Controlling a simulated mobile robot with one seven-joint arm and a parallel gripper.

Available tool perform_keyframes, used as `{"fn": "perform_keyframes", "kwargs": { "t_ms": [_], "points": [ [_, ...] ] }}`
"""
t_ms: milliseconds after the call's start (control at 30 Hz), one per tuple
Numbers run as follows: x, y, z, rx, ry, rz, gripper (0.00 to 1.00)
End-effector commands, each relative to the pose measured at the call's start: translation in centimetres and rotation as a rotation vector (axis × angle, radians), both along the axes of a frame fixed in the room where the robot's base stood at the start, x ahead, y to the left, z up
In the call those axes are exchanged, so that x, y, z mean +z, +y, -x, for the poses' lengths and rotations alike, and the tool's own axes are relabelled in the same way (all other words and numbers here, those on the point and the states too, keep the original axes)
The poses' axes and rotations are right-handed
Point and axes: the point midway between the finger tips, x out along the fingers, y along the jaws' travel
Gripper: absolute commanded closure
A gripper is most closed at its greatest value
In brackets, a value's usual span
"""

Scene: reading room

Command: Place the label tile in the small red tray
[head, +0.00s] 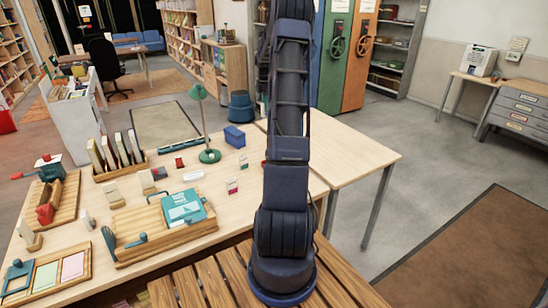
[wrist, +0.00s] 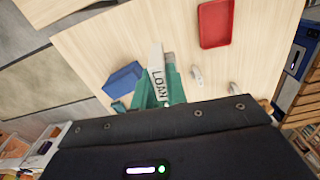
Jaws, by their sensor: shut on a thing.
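The label tile (wrist: 156,62) is a white block with "LOAN" on its face, seen in the wrist view. My gripper (wrist: 161,92) has green fingers, which are shut on the tile from both sides. The small red tray (wrist: 215,24) lies on the pale wooden table at the top of the wrist view, to the right of the tile and apart from it. The tray looks empty. In the head view my arm hides the gripper, the tile and most or all of the tray.
A blue box (wrist: 123,78) lies left of the tile; it also shows in the head view (head: 234,137). Small pale items (wrist: 197,73) lie below the tray. A green lamp (head: 209,155), a wooden book rack (head: 120,170) and several small blocks crowd the table (head: 240,205). The side table (head: 345,155) is bare.

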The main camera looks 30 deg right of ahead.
Motion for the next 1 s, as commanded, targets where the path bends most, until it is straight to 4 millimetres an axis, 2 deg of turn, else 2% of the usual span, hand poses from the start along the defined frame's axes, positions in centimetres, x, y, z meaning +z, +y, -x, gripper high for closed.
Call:
{"fn": "perform_keyframes", "kwargs": {
  "t_ms": [33,300,500,633,733,1000],
  "points": [
    [0.3,0.2,1.8,0.005,0.0,0.001,1.0],
    [0.3,1.9,9.7,0.046,0.001,0.002,1.0],
    [0.0,3.0,13.5,0.064,0.003,0.005,1.0],
    [-0.2,3.3,14.6,0.07,0.004,0.006,1.0],
    [-1.1,3.4,14.9,0.071,0.006,0.005,1.0],
    [-6.7,3.4,14.9,0.073,0.008,0.003,1.0]
  ]
}}
